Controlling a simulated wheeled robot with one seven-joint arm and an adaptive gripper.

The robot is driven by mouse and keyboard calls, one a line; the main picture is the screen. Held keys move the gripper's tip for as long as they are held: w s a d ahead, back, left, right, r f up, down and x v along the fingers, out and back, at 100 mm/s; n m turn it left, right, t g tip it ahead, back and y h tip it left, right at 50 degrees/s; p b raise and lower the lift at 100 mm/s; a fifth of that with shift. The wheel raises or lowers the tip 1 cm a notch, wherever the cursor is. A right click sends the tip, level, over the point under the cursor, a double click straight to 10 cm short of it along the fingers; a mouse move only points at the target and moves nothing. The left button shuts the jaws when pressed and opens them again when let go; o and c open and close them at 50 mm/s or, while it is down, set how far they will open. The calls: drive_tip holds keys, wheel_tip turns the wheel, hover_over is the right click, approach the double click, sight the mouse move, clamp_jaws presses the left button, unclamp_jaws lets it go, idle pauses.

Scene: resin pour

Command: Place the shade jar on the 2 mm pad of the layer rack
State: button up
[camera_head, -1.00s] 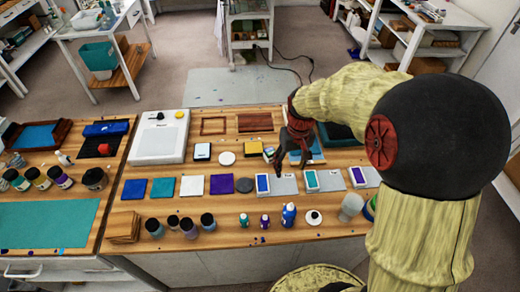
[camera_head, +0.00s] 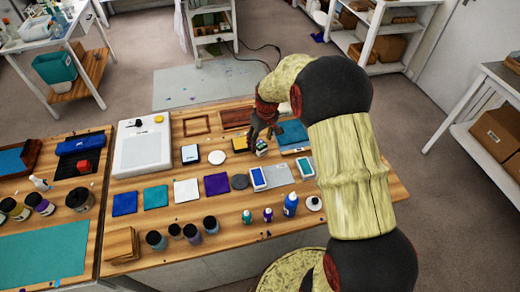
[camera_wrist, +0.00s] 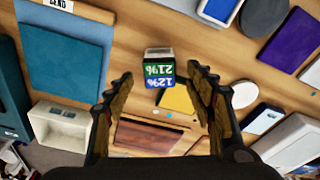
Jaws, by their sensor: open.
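My gripper (camera_head: 263,138) is open and empty above the back middle of the bench. Dark-lidded jars (camera_head: 155,239) stand along the front of the bench. I cannot tell which item is the shade jar. No 2 mm mark is readable, so I cannot name the layer rack for certain.
A yellow-topped item (camera_head: 240,144) and white disc (camera_head: 217,157) lie left of the gripper. A blue pad (camera_head: 291,135) lies to its right. Coloured squares (camera_head: 186,190) and grey plates (camera_head: 278,176) form a row in front. Small bottles (camera_head: 290,204) stand at the front edge.

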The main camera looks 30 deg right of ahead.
sight(260, 144)
drive_tip(key=f, duration=0.3)
drive_tip(key=shift+w+f+b, duration=0.25)
drive_tip(key=shift+f+b, duration=0.1)
drive_tip(key=c, duration=0.3)
drive_tip(key=c, duration=1.1)
drive_tip(key=shift+r, duration=0.1)
drive_tip(key=shift+c, duration=0.2)
